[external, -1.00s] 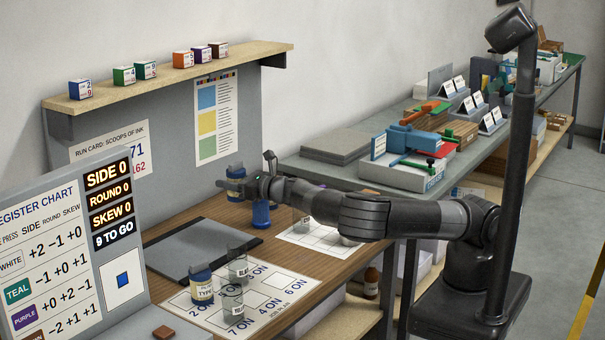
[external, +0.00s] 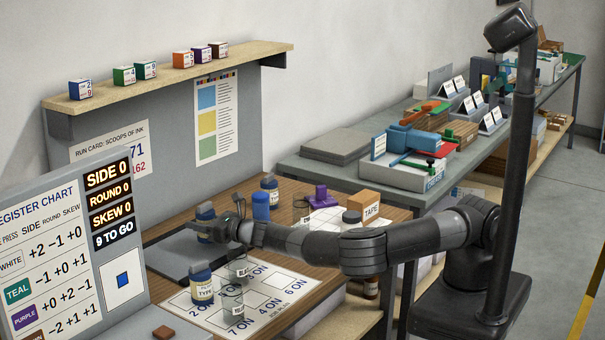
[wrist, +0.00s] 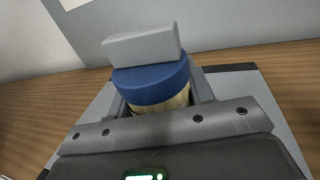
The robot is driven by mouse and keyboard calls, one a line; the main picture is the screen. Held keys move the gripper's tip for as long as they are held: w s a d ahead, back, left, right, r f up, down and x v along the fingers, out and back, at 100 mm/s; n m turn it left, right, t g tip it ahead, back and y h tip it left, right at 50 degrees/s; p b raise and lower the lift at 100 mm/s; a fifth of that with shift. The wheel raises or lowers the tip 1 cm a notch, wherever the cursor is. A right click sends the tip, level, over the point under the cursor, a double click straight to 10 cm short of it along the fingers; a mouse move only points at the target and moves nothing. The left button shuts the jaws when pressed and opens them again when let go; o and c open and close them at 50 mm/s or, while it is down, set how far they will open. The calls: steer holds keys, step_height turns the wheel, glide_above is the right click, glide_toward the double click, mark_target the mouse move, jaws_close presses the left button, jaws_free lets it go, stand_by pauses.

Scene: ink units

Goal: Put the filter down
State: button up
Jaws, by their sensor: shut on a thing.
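My gripper (external: 208,228) is shut on the filter (external: 206,211), which looks like a small jar with a blue lid. In the wrist view the filter (wrist: 155,84) shows its round blue lid and a strip of tan body between the fingers. A grey finger block crosses behind the lid. The filter is upright over the grey slab (external: 175,257) on the wooden bench, near its back right part. The slab also shows in the wrist view (wrist: 240,85). I cannot tell whether the filter's base touches the slab; my gripper hides it.
A blue-lidded jar (external: 202,289) and clear beakers (external: 232,300) stand on the job plan sheet in front. A blue cylinder (external: 261,207), another blue-lidded jar (external: 269,190), a purple piece (external: 320,195) and a tape box (external: 364,203) stand right of the slab. The slab's front is clear.

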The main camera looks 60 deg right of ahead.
steer(key=shift+f, duration=0.95)
steer(key=o, duration=1)
steer(key=shift+f, duration=0.15)
steer(key=shift+o, duration=0.2)
steer(key=s, duration=0.4)
steer(key=s+d, duration=0.1)
steer(key=s, duration=0.3)
steer(key=s+d, duration=0.1)
steer(key=s, duration=0.2)
steer(key=shift+s+d, duration=0.2)
steer(key=shift+s, duration=0.2)
